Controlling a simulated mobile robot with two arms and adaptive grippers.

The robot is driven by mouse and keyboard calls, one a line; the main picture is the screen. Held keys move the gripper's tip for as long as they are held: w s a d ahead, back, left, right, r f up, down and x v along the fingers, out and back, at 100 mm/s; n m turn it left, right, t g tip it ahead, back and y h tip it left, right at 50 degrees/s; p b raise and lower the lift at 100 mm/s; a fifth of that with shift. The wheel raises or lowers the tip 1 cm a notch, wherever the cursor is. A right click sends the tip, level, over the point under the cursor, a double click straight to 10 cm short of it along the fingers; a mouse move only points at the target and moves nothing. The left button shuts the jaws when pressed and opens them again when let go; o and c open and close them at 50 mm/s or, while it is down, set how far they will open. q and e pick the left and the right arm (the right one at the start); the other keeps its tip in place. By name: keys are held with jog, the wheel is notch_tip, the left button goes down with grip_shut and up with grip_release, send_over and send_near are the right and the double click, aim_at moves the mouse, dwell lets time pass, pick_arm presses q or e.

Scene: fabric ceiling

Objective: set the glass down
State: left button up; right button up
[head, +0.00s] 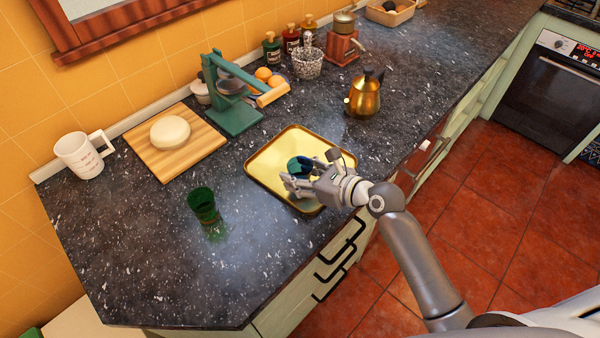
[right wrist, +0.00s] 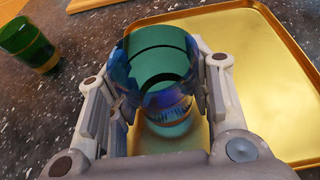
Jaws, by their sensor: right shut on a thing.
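My right gripper (head: 297,178) is shut on a bluish-green glass (head: 296,164) over the golden tray (head: 263,165). In the right wrist view the glass (right wrist: 155,50) sits between the two fingers of the gripper (right wrist: 155,85), see-through with dark bands. The tray (right wrist: 265,75) shows behind and to the right of it. I cannot tell whether the glass touches the tray. A second, dark green glass (head: 203,205) stands upright on the counter left of the tray; it also shows at the upper left of the right wrist view (right wrist: 28,45). My left gripper is not in view.
On the dark speckled counter (head: 130,250) are a cutting board (head: 200,150) with a pale round (head: 170,132), a white mug (head: 82,154), a green press (head: 233,112) and a brass pot (head: 364,95). The counter's front left is clear.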

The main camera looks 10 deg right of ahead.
jog(key=o, duration=1)
jog(key=shift+o, duration=0.2)
jog(key=v, duration=1.2)
jog(key=shift+b, duration=0.45)
